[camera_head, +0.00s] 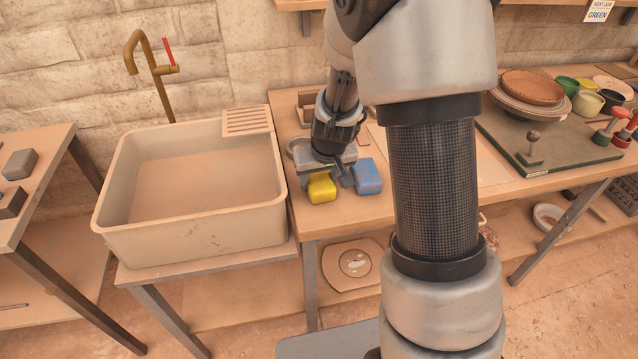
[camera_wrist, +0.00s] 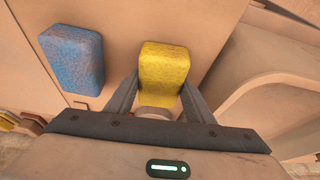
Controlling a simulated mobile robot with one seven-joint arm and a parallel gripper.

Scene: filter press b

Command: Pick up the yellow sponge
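The yellow sponge (camera_head: 322,188) lies on the wooden table near its front left corner, beside the sink. In the wrist view the yellow sponge (camera_wrist: 164,65) is between and just beyond the fingertips. My gripper (camera_head: 335,172) is low over the table at the sponge. In the wrist view my gripper (camera_wrist: 160,82) has its fingers spread, one on each side of the sponge's near end. I see no clear grip on it, and contact with its sides is hard to tell.
A blue sponge (camera_head: 367,177) lies just right of the yellow one; it also shows in the wrist view (camera_wrist: 73,58). The sink (camera_head: 195,235) stands close on the left. A pale round dish (camera_wrist: 155,112) shows between the fingers. A green board (camera_head: 540,165) with bowls is farther right.

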